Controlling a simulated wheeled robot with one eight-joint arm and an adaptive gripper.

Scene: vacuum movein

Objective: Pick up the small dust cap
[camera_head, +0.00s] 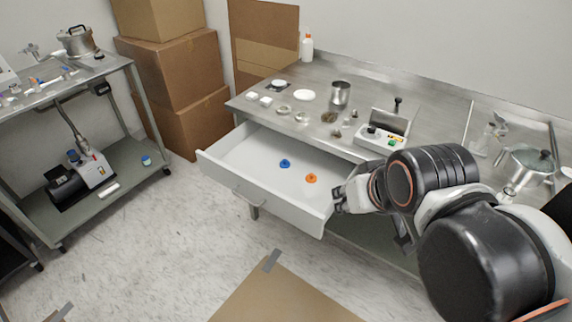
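Two small round pieces lie apart in the open white drawer (235,160): a blue one (285,163) and, to its right, an orange one (311,178). Either could be the small dust cap; I cannot tell which from this view. My gripper (338,199) is at the drawer's right side, to the right of the orange piece and apart from both pieces. Its fingers are small and dark here, and I cannot tell how far apart they are. I see nothing held in it.
A cart (118,178) with a pump (85,175) stands left. Cardboard boxes (185,75) stand behind.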

